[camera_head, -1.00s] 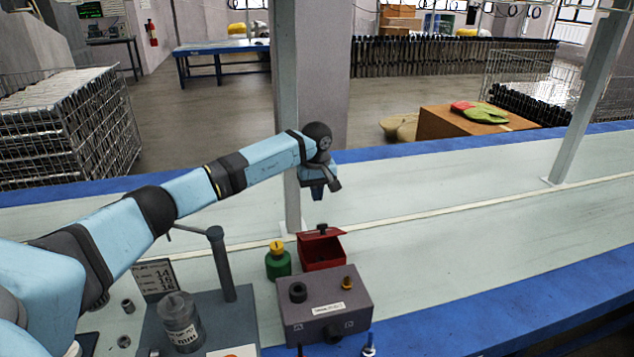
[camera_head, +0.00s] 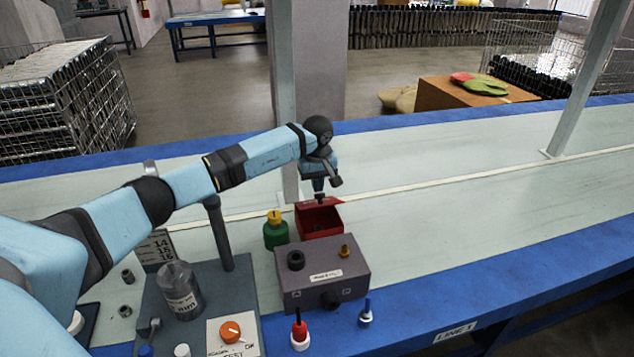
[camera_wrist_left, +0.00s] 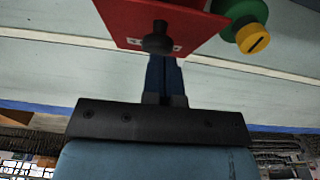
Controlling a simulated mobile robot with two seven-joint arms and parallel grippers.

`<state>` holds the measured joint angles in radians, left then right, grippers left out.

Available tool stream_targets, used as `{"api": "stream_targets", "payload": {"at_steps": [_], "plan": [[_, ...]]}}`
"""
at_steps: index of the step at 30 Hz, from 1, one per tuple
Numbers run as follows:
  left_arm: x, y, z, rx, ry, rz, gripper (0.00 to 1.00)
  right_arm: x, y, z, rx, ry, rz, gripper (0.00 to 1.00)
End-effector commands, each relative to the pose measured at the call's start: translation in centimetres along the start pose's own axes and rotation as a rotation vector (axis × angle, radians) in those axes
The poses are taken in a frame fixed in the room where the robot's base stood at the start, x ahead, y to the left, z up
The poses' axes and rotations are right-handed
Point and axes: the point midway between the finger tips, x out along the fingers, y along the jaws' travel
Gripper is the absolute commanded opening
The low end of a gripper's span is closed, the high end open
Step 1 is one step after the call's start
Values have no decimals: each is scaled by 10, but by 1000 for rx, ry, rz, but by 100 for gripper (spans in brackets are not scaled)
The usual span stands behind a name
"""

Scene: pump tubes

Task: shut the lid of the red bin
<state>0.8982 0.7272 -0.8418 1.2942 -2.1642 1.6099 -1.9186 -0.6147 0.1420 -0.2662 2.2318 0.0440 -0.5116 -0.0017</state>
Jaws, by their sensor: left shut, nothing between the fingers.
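The red bin (camera_head: 321,225) stands on the bench with its dark inside showing. Its red lid (camera_head: 332,204) is raised at the back and has a black knob (camera_head: 320,198). In the left wrist view the lid (camera_wrist_left: 130,17) and its knob (camera_wrist_left: 157,44) are close ahead of the fingers. My left gripper (camera_head: 319,188) is shut and empty, just above and behind the knob in the head view. In the left wrist view its fingertips (camera_wrist_left: 165,60) lie right by the knob; I cannot tell whether they touch. My right gripper is not in view.
A green bottle with a yellow cap (camera_head: 276,231) stands just left of the bin. A grey box with knobs (camera_head: 322,272) is in front of it. A post (camera_head: 282,100) rises behind my left gripper. The bench to the right is clear.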

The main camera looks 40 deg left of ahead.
Motion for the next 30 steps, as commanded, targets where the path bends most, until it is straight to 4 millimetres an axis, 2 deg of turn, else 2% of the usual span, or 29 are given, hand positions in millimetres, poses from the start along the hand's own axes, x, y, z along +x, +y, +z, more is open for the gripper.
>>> {"api": "stream_targets", "payload": {"at_steps": [17, 30], "plan": [[10, 0, 16, 2, 92, 0, 0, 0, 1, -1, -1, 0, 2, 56], [37, -1, 43, 1, 91, 0, 0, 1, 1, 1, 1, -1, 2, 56]]}}
